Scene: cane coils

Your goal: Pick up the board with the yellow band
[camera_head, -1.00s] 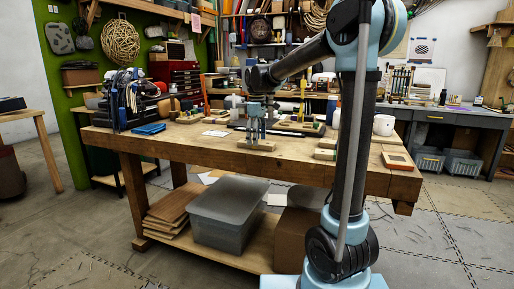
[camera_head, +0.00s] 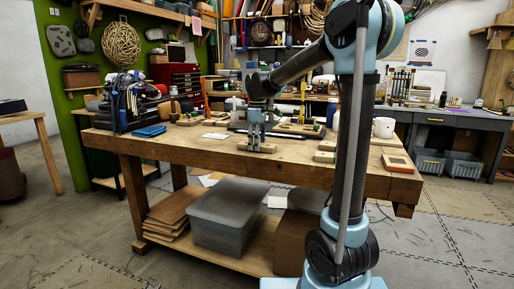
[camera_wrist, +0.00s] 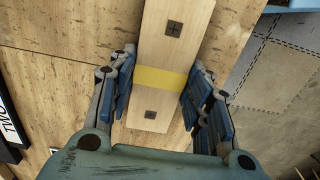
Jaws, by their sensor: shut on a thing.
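The board with the yellow band (camera_wrist: 149,104) is a pale wooden strip with dark cross marks on both sides of the band. In the wrist view it runs lengthwise between my two fingers. My gripper (camera_wrist: 160,92) is shut on it, with the blue finger pads at its two long edges near the yellow band (camera_wrist: 161,80). In the head view my gripper (camera_head: 255,140) points down at the front edge of the workbench, and the board (camera_head: 262,149) shows small below it. I cannot tell whether the board still touches the bench top.
The wooden workbench (camera_head: 190,148) holds a blue cloth (camera_head: 149,131), a tool rack (camera_head: 122,105) and a white mug (camera_head: 384,127). Pale wooden pieces (camera_head: 324,156) and an orange-framed item (camera_head: 398,162) lie to the right. Some bare bench lies left of my gripper.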

